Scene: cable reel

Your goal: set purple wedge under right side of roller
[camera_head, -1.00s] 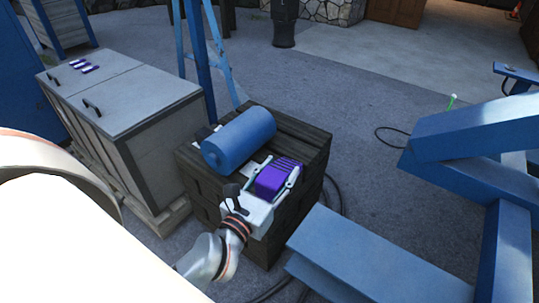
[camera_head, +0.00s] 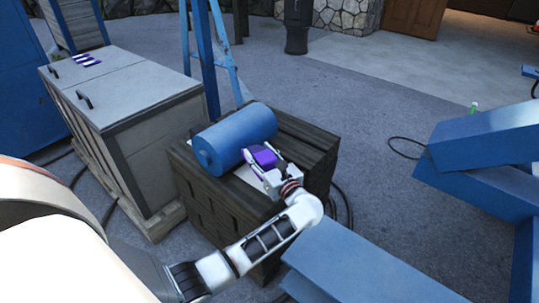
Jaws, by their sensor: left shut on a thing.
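The blue roller (camera_head: 236,138) lies on its side on top of a dark wooden stack (camera_head: 308,147). The purple wedge (camera_head: 261,157) is beside the roller's right side, close against it; I cannot tell whether they touch. My left gripper (camera_head: 266,166) is shut on the purple wedge, reaching over the stack from the front right. The gripper hides part of the wedge and some of the white surface under it. My right gripper is not in view.
A grey two-lid cabinet (camera_head: 150,95) stands left of the stack, with purple-and-white striped pieces (camera_head: 86,61) on top. A blue beam (camera_head: 365,265) lies at the front right. Blue posts (camera_head: 207,60) rise behind the stack. Open floor lies behind and right.

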